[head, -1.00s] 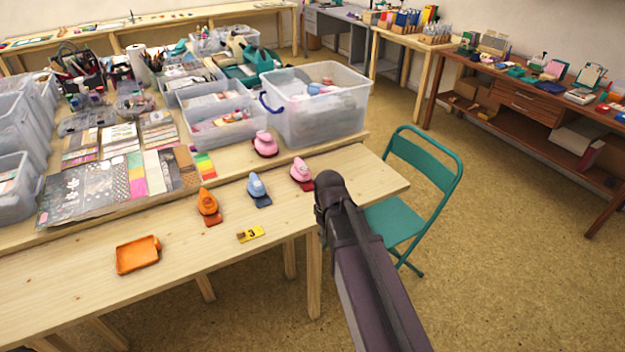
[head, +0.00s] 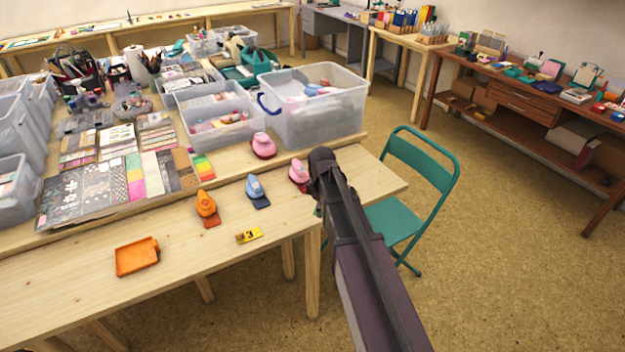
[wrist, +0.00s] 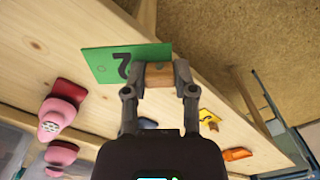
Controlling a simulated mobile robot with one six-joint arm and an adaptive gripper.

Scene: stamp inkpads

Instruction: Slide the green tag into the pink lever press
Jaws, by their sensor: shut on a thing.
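My gripper (wrist: 158,82) is shut on the brown block-like end of a green tag (wrist: 108,64) marked with a dark 2. The tag sticks out to the left of the fingers in the wrist view, over the pale table. A pink lever press (wrist: 57,112) with a red base is lower left of the tag there, apart from it. In the head view the pink press (head: 298,170) stands near the table's right end, partly covered by my arm. The tag and my fingers are hidden in the head view.
A second pink press (head: 263,143) stands behind. A blue press (head: 254,186), an orange press (head: 206,203), a yellow tag (head: 249,235) and an orange tray (head: 136,257) lie to the left. A clear bin (head: 315,118) stands behind; a green chair (head: 425,165) is right.

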